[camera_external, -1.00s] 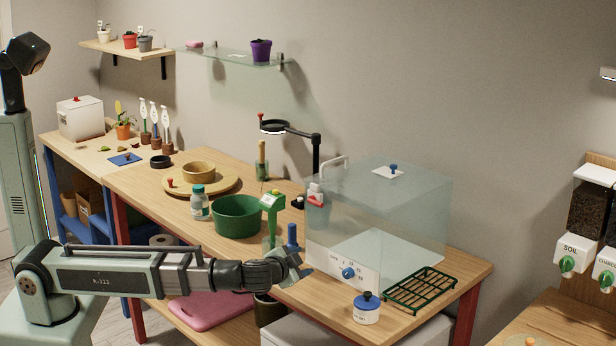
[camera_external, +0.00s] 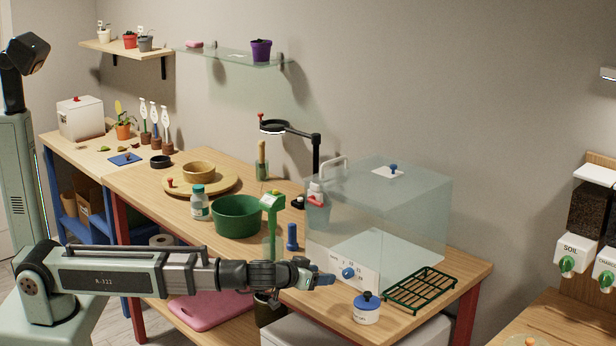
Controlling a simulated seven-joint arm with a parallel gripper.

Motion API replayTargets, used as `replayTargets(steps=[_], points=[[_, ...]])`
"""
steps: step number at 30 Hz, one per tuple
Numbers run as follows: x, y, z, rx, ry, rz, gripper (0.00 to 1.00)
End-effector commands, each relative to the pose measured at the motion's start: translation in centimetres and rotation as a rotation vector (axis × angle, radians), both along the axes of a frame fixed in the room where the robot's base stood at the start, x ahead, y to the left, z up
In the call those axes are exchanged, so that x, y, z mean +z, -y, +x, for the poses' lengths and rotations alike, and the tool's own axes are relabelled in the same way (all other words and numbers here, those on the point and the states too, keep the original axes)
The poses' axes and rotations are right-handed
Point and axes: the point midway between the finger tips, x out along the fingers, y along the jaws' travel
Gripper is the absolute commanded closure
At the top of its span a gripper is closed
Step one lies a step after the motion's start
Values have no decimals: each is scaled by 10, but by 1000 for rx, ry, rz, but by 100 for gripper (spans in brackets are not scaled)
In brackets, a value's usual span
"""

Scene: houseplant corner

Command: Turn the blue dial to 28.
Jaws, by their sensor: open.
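The blue dial (camera_external: 348,273) is on the white front panel (camera_external: 338,264) of the clear propagator box (camera_external: 400,215). Small marks are printed around the dial, too small to read for certain. My gripper (camera_external: 326,280) is open, level and pointing right, just left of the dial and in front of the panel. I cannot tell whether it touches the panel; the dial shows clear of the fingers.
A white pot with a blue knobbed lid (camera_external: 366,308) stands at the table's front edge, right of my gripper. A green wire rack (camera_external: 420,290) lies to its right. A blue cylinder (camera_external: 292,237) and a green bowl (camera_external: 238,216) stand behind my arm.

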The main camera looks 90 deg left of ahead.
Motion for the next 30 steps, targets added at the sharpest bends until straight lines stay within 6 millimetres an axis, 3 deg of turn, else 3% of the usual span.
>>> replayTargets(steps=[6,15,30], points=[[-16,-27,29,1,-2,0,44],[-31,-54,55,1,-1,1,44],[-37,-64,63,-1,-1,1,44]])
